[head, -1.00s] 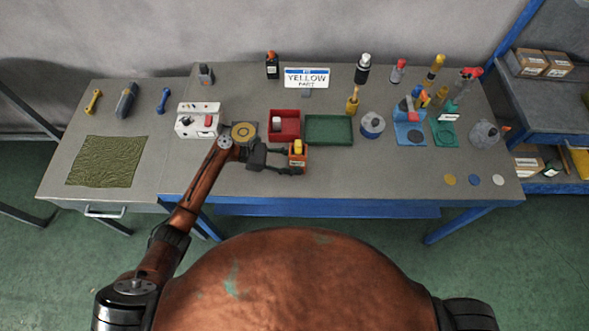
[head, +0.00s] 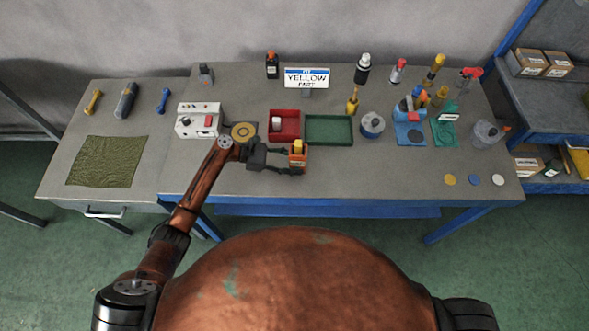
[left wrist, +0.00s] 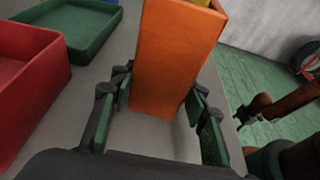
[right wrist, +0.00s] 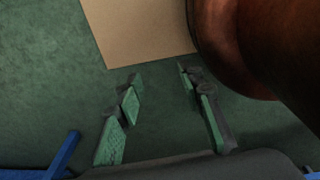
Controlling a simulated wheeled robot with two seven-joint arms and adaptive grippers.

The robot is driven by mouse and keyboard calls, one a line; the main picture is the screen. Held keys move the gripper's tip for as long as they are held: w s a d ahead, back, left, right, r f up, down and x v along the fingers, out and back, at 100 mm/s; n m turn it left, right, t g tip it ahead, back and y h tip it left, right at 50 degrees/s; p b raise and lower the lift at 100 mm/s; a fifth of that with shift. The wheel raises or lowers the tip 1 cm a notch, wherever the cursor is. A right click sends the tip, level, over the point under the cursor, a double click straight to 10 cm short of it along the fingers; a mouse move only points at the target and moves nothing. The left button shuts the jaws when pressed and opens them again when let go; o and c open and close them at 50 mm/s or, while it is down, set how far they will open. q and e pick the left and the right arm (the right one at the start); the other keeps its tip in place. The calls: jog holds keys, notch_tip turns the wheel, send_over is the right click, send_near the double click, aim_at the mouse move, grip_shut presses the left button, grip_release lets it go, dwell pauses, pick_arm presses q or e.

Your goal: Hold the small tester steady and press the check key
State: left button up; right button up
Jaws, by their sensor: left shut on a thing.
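An orange box (head: 299,165) with a yellow top (head: 297,146) stands near the front middle of the bench. My left gripper (head: 288,161) is shut on it from the left, one finger on each side. The orange box (left wrist: 172,55) also fills the middle of the left wrist view, between the fingers. A white unit (head: 186,123) with a red key (head: 208,121) and small lamps stands left of my left gripper. I cannot tell from looks alone which of the two is the tester. My right gripper (right wrist: 160,95) is open and empty, over the green floor.
A red tray (head: 273,136) with a white item in it and a green tray (head: 329,143) lie behind the orange box. A disc pad (head: 244,130) lies beside my left wrist. Bottles and tools stand right and behind. The front right bench surface is mostly clear.

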grip_shut()
jog(key=shift+d, duration=0.1)
dwell(1.3)
